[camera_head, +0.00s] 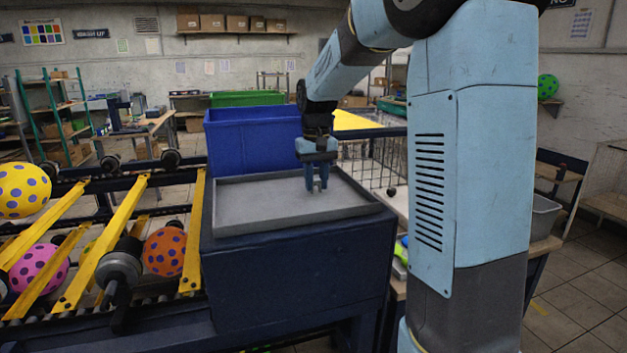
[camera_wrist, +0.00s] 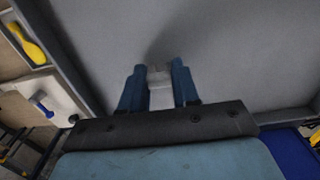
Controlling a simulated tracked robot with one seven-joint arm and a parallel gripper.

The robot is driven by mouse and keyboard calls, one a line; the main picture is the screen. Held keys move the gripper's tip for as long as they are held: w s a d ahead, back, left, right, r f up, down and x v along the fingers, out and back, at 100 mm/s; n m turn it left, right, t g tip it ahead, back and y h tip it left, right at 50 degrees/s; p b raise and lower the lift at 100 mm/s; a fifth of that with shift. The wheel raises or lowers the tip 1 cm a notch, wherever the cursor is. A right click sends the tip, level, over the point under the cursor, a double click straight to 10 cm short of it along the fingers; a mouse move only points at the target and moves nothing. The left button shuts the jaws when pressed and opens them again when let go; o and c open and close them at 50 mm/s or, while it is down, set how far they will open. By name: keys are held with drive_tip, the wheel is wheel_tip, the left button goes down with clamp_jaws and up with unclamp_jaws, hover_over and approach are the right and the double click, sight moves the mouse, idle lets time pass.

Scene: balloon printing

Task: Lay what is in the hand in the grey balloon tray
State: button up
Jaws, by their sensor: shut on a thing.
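The grey balloon tray (camera_head: 255,205) is a wide, shallow tray with a low dark rim on a dark blue stand, and its floor looks empty. My gripper (camera_head: 317,188) points down over the right part of the tray. In the wrist view my gripper (camera_wrist: 159,80) is shut on a small pale grey thing (camera_wrist: 160,90), held between the two blue fingers. The tray floor (camera_wrist: 235,50) fills most of that view behind them. In the head view the held thing is mostly hidden by the fingers. I cannot tell whether it touches the tray floor.
A blue bin (camera_head: 245,145) stands behind the tray, with a green bin (camera_head: 245,98) farther back. A roller rack at the left carries spotted balloons, one yellow (camera_head: 24,190) and one orange (camera_head: 165,252). In the wrist view a yellow item (camera_wrist: 28,45) lies beyond the tray's edge.

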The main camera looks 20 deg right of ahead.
sight(316, 180)
drive_tip(key=o, duration=0.9)
drive_tip(key=shift+o, duration=0.2)
wheel_tip(316, 180, up, 11)
drive_tip(key=s+f+t, duration=0.2)
drive_tip(key=s+f, duration=0.1)
drive_tip(key=s, duration=1.1)
drive_tip(key=s+f+t, duration=0.3)
drive_tip(key=s+f, duration=0.1)
drive_tip(key=s, duration=1)
drive_tip(key=shift+s+a+t, duration=0.15)
drive_tip(key=shift+a+t, duration=0.15)
